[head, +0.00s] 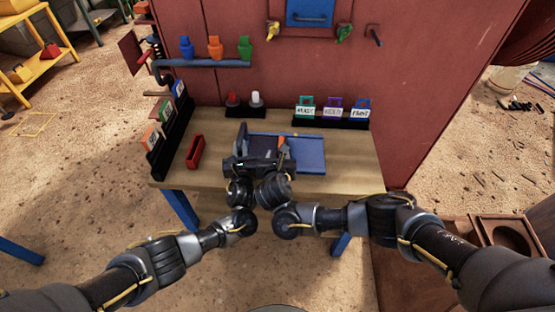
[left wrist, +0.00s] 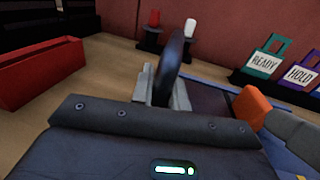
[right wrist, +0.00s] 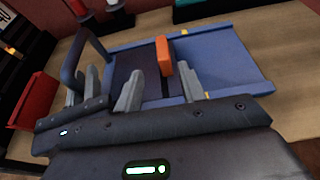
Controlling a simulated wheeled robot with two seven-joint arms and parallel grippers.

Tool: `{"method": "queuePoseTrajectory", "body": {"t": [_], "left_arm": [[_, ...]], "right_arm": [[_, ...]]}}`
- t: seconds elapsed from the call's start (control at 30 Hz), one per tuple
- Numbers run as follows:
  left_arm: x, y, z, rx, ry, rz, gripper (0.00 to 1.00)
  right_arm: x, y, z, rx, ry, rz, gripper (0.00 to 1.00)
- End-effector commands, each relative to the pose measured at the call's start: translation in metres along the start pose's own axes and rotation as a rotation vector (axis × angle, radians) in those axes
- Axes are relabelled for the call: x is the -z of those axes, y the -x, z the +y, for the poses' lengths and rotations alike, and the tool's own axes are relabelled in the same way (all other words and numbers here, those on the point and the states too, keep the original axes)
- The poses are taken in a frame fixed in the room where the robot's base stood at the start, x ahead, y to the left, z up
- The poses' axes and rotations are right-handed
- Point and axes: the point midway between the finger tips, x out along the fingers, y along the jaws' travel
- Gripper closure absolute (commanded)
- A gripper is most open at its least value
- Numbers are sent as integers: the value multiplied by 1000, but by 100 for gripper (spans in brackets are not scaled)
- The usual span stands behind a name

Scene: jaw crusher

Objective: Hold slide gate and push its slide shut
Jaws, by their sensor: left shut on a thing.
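The slide gate is a blue frame (head: 312,155) with a dark slide plate (right wrist: 136,62) in its left part, lying on the table; the frame also shows in the right wrist view (right wrist: 232,62). A dark upright handle (left wrist: 174,62) stands at its left end, and an orange tab (right wrist: 163,55) stands up near its middle. My left gripper (left wrist: 163,90) is shut on the dark handle. My right gripper (right wrist: 160,90) is open, with a finger on either side of the orange tab and gaps visible. In the head view, my wrists hide the gate's near left part.
A red tray (head: 195,153) lies to the left on the table. Labelled tags (head: 332,108) stand in a black rack at the back right, beside a small stand (head: 245,112) with red and white pieces. The tabletop right of the gate is clear.

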Motion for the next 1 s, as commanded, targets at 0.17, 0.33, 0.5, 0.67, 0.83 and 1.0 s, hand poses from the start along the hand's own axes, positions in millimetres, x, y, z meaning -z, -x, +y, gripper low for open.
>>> {"method": "queuePoseTrajectory", "body": {"t": [0.17,0.33,0.5,0.67,0.83,1.0], "left_arm": [[0,0,0,-1,0,0,100],[0,0,1,-1,0,-1,100],[0,0,1,-2,0,-1,100],[0,-1,1,-2,0,-1,100],[0,-1,1,-2,0,-1,78],[0,0,1,-2,0,-1,59]], "right_arm": [[-1,17,1,-1,1,-2,60],[0,25,0,0,0,0,60],[0,27,0,0,-1,0,60],[0,26,0,0,-1,0,60],[0,26,0,0,-1,0,60],[0,26,0,0,-1,0,60]]}}
